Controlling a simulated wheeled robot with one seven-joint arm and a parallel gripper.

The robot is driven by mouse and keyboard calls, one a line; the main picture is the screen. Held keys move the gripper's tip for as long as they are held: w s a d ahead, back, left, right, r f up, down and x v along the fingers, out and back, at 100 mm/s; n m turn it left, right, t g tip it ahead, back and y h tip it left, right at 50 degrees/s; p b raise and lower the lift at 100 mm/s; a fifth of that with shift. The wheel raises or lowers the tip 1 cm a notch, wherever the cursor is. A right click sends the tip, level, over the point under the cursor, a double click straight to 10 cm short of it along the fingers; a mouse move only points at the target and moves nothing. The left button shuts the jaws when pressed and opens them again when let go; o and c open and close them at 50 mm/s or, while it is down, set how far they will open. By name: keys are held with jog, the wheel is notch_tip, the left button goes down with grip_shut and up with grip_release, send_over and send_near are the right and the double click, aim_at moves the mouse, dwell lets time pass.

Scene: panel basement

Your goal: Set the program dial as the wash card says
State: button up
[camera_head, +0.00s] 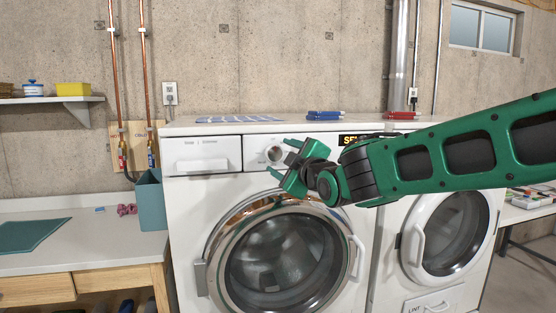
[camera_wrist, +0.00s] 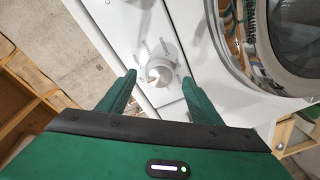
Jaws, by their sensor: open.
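The program dial (camera_head: 273,154) is a round knob on the front panel of the left, white washing machine (camera_head: 190,220). In the wrist view the dial (camera_wrist: 159,72) is whitish with a reddish mark near its lower left, and printed labels ring it, too small to read. My gripper (camera_head: 285,163) is in front of the panel, just right of the dial. In the wrist view its green fingers (camera_wrist: 158,92) are apart, one on each side of the dial and short of it, with nothing between them. I cannot make out a wash card with readable text.
The round door (camera_head: 275,255) of the washer lies below my gripper. A lit display (camera_head: 351,140) is partly behind my arm. A dryer (camera_head: 445,235) stands at right. A teal bin (camera_head: 151,200) is at left.

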aim_at(274, 153)
jog(key=shift+x, duration=1.25)
jog(key=shift+c, duration=0.3)
jog(key=c, duration=1)
